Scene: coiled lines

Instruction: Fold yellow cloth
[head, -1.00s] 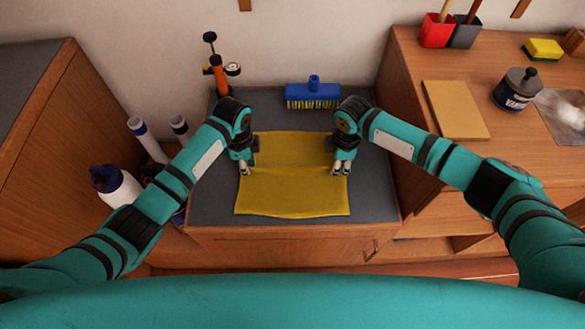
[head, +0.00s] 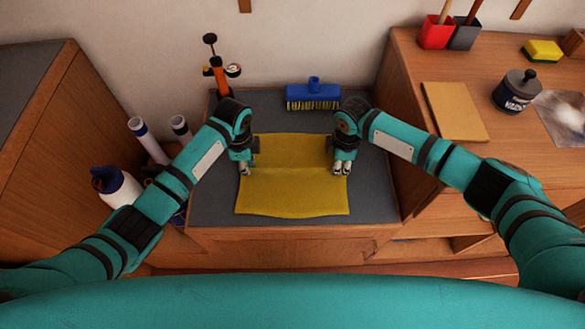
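The yellow cloth (head: 293,190) lies spread on the dark grey top of the low counter (head: 375,195), with a faint crease running across its middle. My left gripper (head: 245,170) is at the cloth's left edge, about halfway along it. My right gripper (head: 342,170) is at the right edge at a similar height in the picture. Both grippers point down at the cloth. Their fingertips are small here, and I cannot tell whether they are shut or pinch any fabric.
A blue brush (head: 313,96) stands behind the cloth. An orange pump (head: 219,75) is at the back left. A white bottle (head: 115,187) and tubes stand left of the counter. A higher wooden worktop (head: 470,155) rises on the right, a cabinet (head: 50,140) on the left.

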